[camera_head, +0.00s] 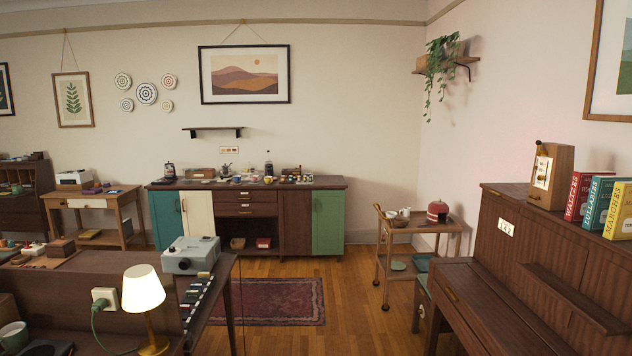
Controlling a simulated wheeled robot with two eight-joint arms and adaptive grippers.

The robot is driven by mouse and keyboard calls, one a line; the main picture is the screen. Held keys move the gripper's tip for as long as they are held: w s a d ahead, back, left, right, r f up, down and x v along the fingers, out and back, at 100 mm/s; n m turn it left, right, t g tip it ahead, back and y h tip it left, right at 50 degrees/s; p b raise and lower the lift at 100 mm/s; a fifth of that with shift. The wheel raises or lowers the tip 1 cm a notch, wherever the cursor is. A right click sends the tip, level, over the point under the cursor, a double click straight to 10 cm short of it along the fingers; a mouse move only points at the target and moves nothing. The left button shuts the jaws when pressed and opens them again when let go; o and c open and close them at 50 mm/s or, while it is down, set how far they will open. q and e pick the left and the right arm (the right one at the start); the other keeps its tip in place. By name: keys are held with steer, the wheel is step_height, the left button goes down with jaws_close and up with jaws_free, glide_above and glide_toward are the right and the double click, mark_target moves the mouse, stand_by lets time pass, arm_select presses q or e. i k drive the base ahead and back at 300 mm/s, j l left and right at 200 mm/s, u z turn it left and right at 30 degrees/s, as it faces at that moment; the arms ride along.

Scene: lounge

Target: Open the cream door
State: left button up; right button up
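The cream door (198,214) is on the front of the dark wood sideboard (262,183) against the far wall. It looks shut and stands just right of a teal door (166,219). A small dark handle seems to show near its left edge. A green door (328,221) is at the sideboard's right end. The grey projector-like device in the foreground rises just in front of the cream door's lower edge and hides part of it. Neither of my grippers is in view.
A desk with the grey device (190,255) and a lit lamp (143,290) blocks the near left. A red rug (268,301) lies on open wood floor before the sideboard. A trolley (414,232) and a piano (520,270) stand at right.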

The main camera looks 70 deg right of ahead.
mark_target(196, 207)
steer(key=z, duration=2.05)
